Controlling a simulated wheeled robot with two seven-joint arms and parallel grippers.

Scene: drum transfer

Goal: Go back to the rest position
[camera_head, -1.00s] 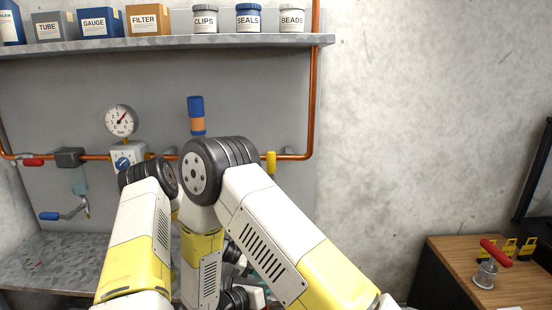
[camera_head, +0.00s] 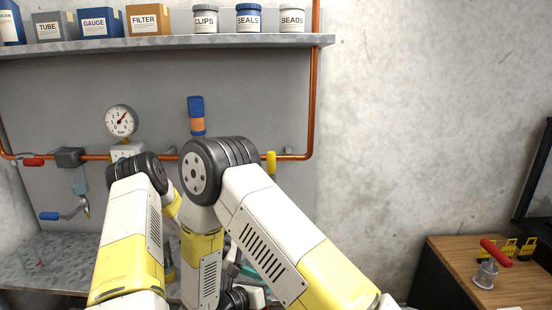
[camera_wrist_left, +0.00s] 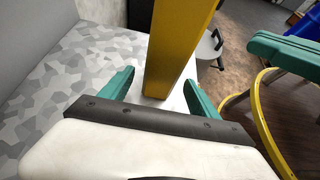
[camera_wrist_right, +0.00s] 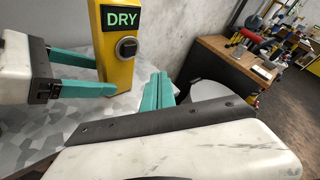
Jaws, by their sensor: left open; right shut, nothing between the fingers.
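My left gripper (camera_wrist_left: 160,98) is open in the left wrist view, with its two teal fingers apart. A yellow post (camera_wrist_left: 178,45) stands just beyond and between them in that view; I cannot tell if they touch it. In the right wrist view the left gripper (camera_wrist_right: 84,73) points at the yellow post (camera_wrist_right: 117,60), which bears a lit DRY sign (camera_wrist_right: 121,18) and a dark round knob. My right gripper (camera_wrist_right: 158,92) is shut and empty, its teal fingers together to the right of the post. In the head view my arms hide most of both grippers.
A grey patterned bench (camera_wrist_left: 85,65) lies under the grippers. A shelf (camera_head: 165,42) with boxes and jars runs above the pipes and gauge (camera_head: 121,121). A wooden-topped cabinet (camera_head: 460,260) with a red-handled tool stands at the right. A yellow hoop (camera_wrist_left: 262,125) shows beside the left gripper.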

